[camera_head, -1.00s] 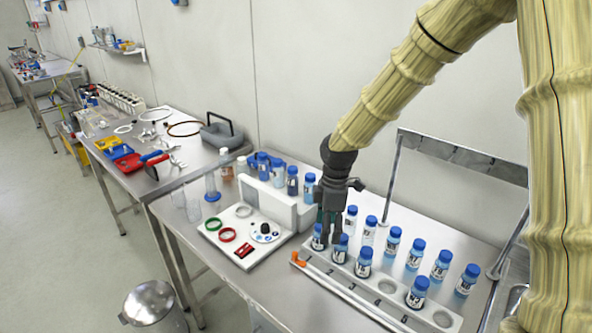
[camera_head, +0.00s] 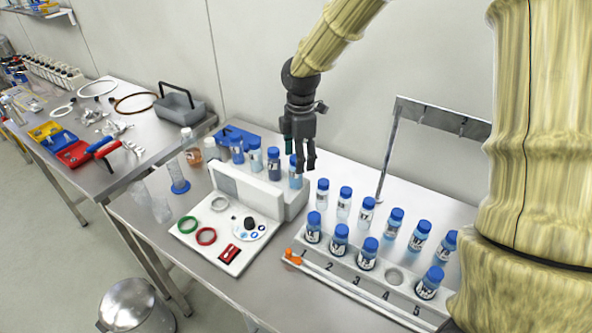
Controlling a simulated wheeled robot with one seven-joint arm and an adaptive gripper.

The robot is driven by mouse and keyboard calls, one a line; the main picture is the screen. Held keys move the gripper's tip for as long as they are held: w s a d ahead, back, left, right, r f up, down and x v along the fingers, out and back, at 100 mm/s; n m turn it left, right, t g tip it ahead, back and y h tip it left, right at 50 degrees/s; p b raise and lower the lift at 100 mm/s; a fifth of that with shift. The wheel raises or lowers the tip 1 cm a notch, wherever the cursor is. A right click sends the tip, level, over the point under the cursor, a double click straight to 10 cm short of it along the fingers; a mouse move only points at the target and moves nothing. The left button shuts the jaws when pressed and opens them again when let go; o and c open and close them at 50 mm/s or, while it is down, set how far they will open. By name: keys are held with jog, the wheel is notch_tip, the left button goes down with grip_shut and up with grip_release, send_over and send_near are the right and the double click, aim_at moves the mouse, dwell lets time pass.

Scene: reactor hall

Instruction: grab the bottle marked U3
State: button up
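Several blue-capped bottles stand in a white numbered rack (camera_head: 345,283), some in its front row, such as this bottle (camera_head: 339,239). More bottles, such as this one (camera_head: 393,223), stand in a line behind it. The labels are too small to read surely, so I cannot tell which bottle is U3. My gripper (camera_head: 305,168) points down above the back left of the rack, near the right end of a white stand. Its fingers look slightly apart, with nothing seen between them. A blue-capped bottle (camera_head: 296,180) stands just behind the fingertips.
A white panel (camera_head: 185,235) with coloured rings lies left of the rack. A grey metal frame (camera_head: 388,150) rises behind the bottles. A metal bin (camera_head: 135,305) stands on the floor.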

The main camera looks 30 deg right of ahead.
aim_at(294, 157)
jog(key=shift+f, duration=0.2)
jog(key=w+f, duration=0.2)
jog(key=f, duration=0.1)
jog(key=shift+w+a+f, duration=0.1)
jog(key=shift+w+f, duration=0.05)
jog(key=shift+w, duration=0.15)
jog(key=shift+s+f+p, duration=0.35)
jog(key=shift+f+p, duration=0.25)
jog(key=shift+f, duration=0.2)
jog(key=shift+s+f, duration=0.15)
jog(key=shift+f, duration=0.5)
jog(key=shift+w+f, duration=0.35)
jog(key=shift+f, duration=0.1)
jog(key=shift+s+r, duration=0.15)
jog(key=shift+s, duration=0.1)
jog(key=shift+c, duration=0.5)
jog(key=shift+w, duration=0.1)
jog(key=c, duration=0.7)
